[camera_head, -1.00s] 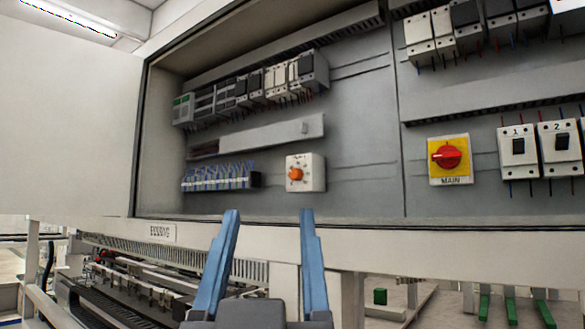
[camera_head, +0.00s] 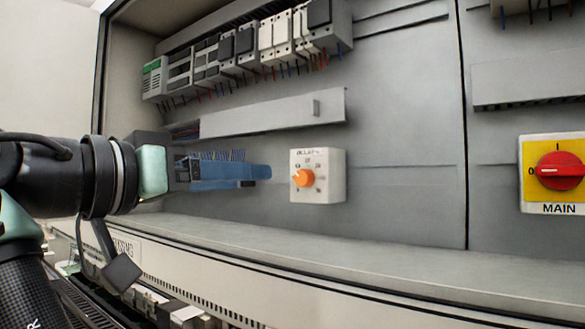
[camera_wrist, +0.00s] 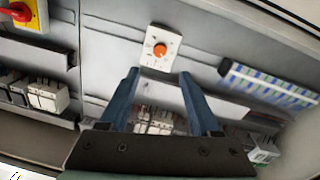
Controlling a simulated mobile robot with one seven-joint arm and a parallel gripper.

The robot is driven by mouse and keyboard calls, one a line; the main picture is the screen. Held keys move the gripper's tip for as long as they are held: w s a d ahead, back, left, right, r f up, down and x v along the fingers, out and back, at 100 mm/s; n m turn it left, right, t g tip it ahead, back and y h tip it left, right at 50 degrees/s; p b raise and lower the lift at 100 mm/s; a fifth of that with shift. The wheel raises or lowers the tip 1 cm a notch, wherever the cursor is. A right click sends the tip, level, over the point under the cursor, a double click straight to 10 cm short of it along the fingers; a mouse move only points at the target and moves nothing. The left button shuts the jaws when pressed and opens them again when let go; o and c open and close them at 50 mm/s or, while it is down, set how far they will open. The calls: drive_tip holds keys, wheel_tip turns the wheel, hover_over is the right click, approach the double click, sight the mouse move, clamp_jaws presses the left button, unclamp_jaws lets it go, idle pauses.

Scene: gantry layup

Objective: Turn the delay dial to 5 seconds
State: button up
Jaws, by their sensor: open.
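The delay dial is an orange knob (camera_head: 303,178) on a white box (camera_head: 330,178) fixed to the grey cabinet back panel. Small markings ring the knob, but they are too small to read surely. My gripper (camera_head: 268,172) reaches in from the left in the head view, its blue fingers pointing at the box and stopping short of it. In the wrist view my gripper (camera_wrist: 158,75) is open and empty, and the orange knob (camera_wrist: 160,50) shows beyond the fingertips, between them. The knob is not touched.
A terminal block with blue wires (camera_wrist: 268,85) is partly hidden behind my gripper in the head view. Grey ducting (camera_head: 275,113) and a row of modules (camera_head: 240,55) lie above. A red MAIN switch (camera_head: 560,171) is at right. Bare panel (camera_head: 405,190) lies right of the box.

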sight(300, 178)
drive_tip(key=p+x, duration=0.6)
drive_tip(key=x, duration=0.4)
drive_tip(key=shift+w+d+r, duration=0.1)
drive_tip(key=shift+d+r, duration=0.05)
drive_tip(key=shift+w+d+f, duration=0.25)
drive_tip(key=shift+w, duration=0.15)
clamp_jaws()
